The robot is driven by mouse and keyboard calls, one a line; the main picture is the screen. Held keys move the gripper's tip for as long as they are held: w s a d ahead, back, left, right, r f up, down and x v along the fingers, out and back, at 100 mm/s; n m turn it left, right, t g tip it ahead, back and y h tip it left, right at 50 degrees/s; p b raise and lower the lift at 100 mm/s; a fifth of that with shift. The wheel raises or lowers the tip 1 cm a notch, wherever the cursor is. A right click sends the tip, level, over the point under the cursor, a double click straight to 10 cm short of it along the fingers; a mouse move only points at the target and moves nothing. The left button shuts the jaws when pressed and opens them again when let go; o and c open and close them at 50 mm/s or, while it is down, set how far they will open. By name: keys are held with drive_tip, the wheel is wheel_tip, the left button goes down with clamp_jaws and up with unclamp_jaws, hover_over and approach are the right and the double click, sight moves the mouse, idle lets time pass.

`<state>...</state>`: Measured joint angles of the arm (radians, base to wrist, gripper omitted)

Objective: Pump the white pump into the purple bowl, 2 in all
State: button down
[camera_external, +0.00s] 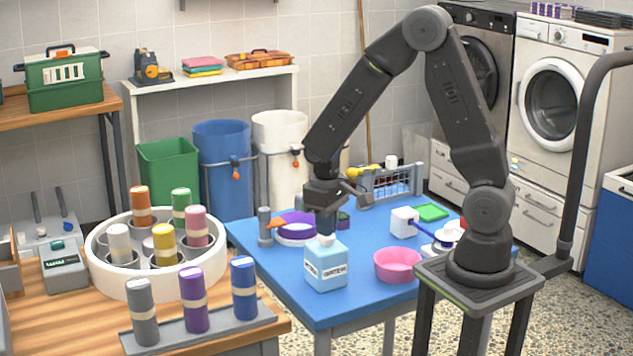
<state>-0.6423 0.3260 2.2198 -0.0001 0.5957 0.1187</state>
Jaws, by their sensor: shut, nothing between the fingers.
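A light blue bottle (326,267) with a label and a pale, whitish top (325,240) stands upright on the blue table; this looks like the white pump. My gripper (326,229) points down with its fingers shut and empty, directly over the bottle's top. I cannot tell whether the fingertips touch the top. The purple bowl (293,218), with a pale lower part, sits behind and left of the bottle. My gripper hides part of its right side. The inside of the bowl is too small to read.
A pink bowl (397,263) stands right of the bottle. A grey post (265,227) with an orange piece stands left of the purple bowl. A white block (404,221), a green pad (431,211) and a wire rack (392,184) are further right and back. The front table corner is clear.

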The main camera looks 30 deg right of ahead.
drive_tip(key=shift+r, duration=1.8)
drive_tip(key=shift+f, duration=0.1)
drive_tip(key=shift+f, duration=1.7)
drive_tip(key=shift+r, duration=1.8)
wheel_tip(320, 180, up, 6)
